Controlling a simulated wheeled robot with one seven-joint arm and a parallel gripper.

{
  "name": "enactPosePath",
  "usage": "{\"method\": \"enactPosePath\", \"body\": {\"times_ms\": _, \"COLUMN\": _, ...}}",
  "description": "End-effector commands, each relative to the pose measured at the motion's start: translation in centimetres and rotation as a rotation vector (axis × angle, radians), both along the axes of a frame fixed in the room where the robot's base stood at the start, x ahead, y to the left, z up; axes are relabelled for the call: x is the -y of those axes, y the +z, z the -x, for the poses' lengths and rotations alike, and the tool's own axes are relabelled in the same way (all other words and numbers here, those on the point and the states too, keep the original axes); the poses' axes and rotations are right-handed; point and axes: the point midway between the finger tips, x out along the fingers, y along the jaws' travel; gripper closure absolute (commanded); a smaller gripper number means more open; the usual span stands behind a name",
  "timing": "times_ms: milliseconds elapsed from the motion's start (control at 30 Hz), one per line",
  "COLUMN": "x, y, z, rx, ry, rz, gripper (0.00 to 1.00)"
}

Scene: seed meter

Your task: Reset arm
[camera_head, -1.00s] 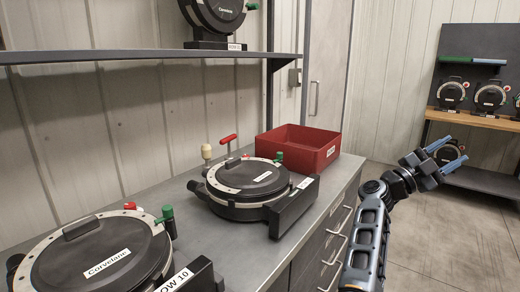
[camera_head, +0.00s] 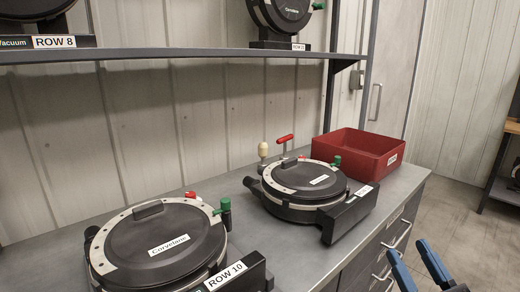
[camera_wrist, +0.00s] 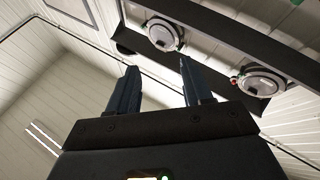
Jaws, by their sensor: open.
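My gripper (camera_head: 418,264) shows at the lower right in the head view, beyond the front edge of the bench. Its two blue fingers point up and stand apart, with nothing between them. In the wrist view the gripper (camera_wrist: 155,88) is also open and empty, with wall, ceiling and a shelf beyond it. The rest of my arm is mostly out of the head view.
The bench (camera_head: 285,250) carries a seed meter labelled ROW 10 (camera_head: 160,245), another meter (camera_head: 305,185) and a red bin (camera_head: 360,152). A shelf (camera_head: 180,55) above holds more meters. Open floor (camera_head: 450,210) lies right of the bench.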

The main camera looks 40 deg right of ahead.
Motion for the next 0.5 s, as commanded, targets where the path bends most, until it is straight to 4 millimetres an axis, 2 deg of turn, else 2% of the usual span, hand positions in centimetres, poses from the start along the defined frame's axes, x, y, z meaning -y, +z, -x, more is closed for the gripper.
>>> {"method": "enactPosePath", "body": {"times_ms": 33, "x": -2.1, "y": -1.2, "z": 0.9, "rx": -0.063, "ry": 0.048, "rz": -0.021, "gripper": 0.50}}
{"method": "enactPosePath", "body": {"times_ms": 200, "x": -8.5, "y": -4.4, "z": 4.0, "rx": -0.242, "ry": 0.189, "rz": -0.110, "gripper": 0.50}}
{"method": "enactPosePath", "body": {"times_ms": 400, "x": -15.4, "y": -6.7, "z": 9.0, "rx": -0.448, "ry": 0.317, "rz": -0.238, "gripper": 0.50}}
{"method": "enactPosePath", "body": {"times_ms": 500, "x": -18.2, "y": -7.1, "z": 11.5, "rx": -0.538, "ry": 0.362, "rz": -0.301, "gripper": 0.50}}
